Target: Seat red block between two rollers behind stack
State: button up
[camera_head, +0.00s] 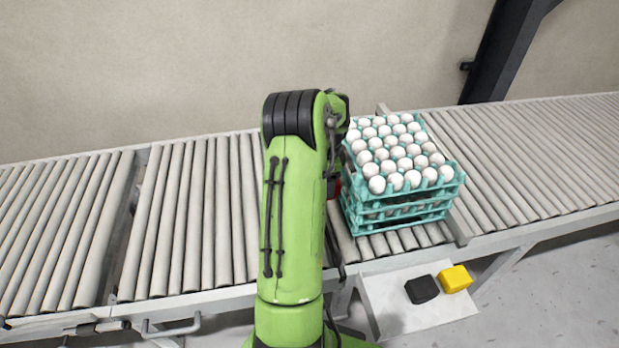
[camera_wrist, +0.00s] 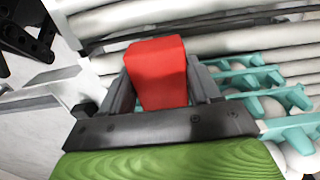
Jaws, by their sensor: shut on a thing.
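The red block (camera_wrist: 158,74) is between the two fingers of my gripper (camera_wrist: 162,88) in the wrist view, and the gripper is shut on it. In the head view only a small red patch of the block (camera_head: 337,187) shows beside my green arm, just left of the egg stack. The stack of teal trays (camera_head: 352,213) with white eggs stands on the conveyor rollers (camera_head: 225,215). Rollers also show beyond the block in the wrist view (camera_wrist: 225,43). My arm hides most of the gripper in the head view, and I cannot tell whether the block touches the rollers.
A black block (camera_head: 421,290) and a yellow block (camera_head: 455,279) lie on a white shelf (camera_head: 390,318) below the conveyor's front rail. A crossbar (camera_head: 450,222) lies right of the stack. Rollers to the left are clear. A dark post (camera_head: 505,50) stands behind.

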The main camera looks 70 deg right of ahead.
jog(key=shift+w+f, duration=0.1)
jog(key=shift+f, duration=0.25)
notch_tip(320, 180, down, 10)
jog(key=b, duration=0.8)
jog(key=shift+s+r, duration=0.15)
jog(key=shift+s, duration=0.05)
jog(key=shift+f+b, duration=0.35)
jog(key=shift+f, duration=0.3)
jog(key=o, duration=1.3)
jog(key=shift+o, duration=0.2)
jog(key=shift+r, duration=0.1)
notch_tip(320, 180, up, 16)
jog(key=p, duration=0.4)
jog(key=shift+f, duration=0.2)
